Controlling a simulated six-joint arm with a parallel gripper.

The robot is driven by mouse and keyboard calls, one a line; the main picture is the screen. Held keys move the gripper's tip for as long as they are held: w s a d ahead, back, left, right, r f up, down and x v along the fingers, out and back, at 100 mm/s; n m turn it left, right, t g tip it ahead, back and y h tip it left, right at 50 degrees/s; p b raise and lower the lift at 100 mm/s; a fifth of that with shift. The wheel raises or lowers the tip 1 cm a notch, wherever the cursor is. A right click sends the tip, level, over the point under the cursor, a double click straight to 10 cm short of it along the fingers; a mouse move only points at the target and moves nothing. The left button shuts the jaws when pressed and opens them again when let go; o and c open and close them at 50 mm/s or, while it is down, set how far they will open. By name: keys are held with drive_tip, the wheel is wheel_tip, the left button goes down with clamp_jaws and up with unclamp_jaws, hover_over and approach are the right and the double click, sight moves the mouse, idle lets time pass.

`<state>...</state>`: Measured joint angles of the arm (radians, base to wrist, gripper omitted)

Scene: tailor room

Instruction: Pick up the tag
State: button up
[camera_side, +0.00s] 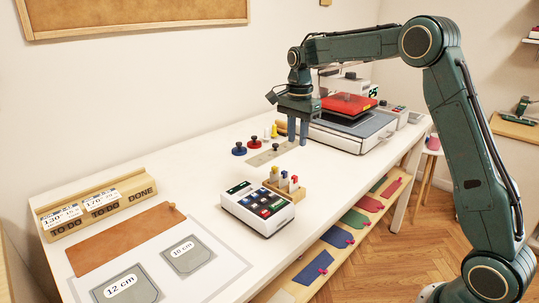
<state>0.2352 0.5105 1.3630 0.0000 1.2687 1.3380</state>
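The task's tag cannot be picked out for certain. Two white cards with printed numbers, a left one (62,217) and a right one (101,199), stand in a wooden holder (104,216) marked TO DO, TO DO and DONE. My gripper (297,142) points down over the far middle of the white table, close to a flat metal plate (262,158) with a dark knob. Its two fingers look close together. I cannot tell whether they are apart or shut, and I see nothing between them.
A brown leather sheet (125,238) and grey pocket templates (190,254) lie at front left.

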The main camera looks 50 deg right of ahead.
drive_tip(key=shift+f, duration=0.15)
hover_over(295, 176)
drive_tip(key=f, duration=0.7)
drive_tip(key=shift+s+a, duration=0.1)
drive_tip(key=shift+s, duration=0.1)
drive_tip(key=shift+f, duration=0.65)
drive_tip(key=shift+w+f, duration=0.2)
drive_tip(key=shift+f, duration=2.45)
clamp_jaws()
